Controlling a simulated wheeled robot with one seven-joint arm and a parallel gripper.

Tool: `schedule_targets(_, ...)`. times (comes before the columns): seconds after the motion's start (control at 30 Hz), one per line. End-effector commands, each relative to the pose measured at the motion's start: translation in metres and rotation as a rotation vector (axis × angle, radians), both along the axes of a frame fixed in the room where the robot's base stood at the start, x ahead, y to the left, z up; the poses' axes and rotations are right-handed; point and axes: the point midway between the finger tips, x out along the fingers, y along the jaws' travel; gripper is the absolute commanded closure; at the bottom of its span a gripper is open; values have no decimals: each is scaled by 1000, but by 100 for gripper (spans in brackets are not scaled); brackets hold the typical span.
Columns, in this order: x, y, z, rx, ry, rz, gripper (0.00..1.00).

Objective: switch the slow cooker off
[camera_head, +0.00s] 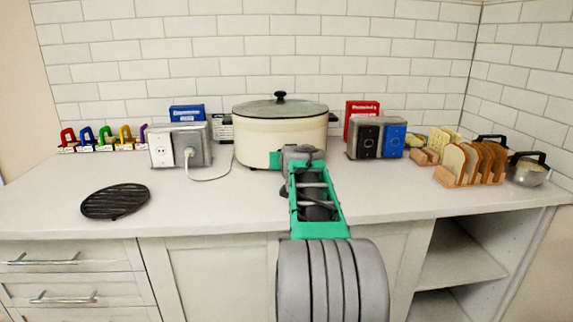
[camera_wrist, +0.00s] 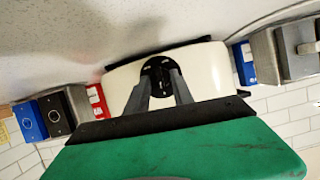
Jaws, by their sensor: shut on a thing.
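The slow cooker (camera_head: 262,138) is a cream oval pot with a glass lid and a black lid knob, standing against the tiled wall. In the wrist view its cream front (camera_wrist: 212,68) appears turned over, with a dark round control knob (camera_wrist: 158,66) in the middle. My gripper (camera_wrist: 160,79) has its two grey fingers at this knob, one on each side, shut on it. In the head view my gripper (camera_head: 298,154) is at the cooker's lower front and hides the knob. The knob's setting cannot be read.
A grey outlet box (camera_head: 187,146) with a white plug and cord stands left of the cooker. A box with black and blue plates (camera_head: 378,138) stands to the right, near a toast rack (camera_head: 470,164). A black grate (camera_head: 115,201) lies at front left. The front counter is mostly clear.

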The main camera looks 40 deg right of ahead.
Motion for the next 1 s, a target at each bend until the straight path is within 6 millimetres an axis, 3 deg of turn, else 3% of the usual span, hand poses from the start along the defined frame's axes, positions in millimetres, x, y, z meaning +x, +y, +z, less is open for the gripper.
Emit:
schedule_targets(0.67,0,0,-1,-60,43,-1,100)
schedule_targets(0.7,0,0,-1,-60,43,-1,71)
schedule_targets(1.0,0,0,0,-60,43,-1,49)
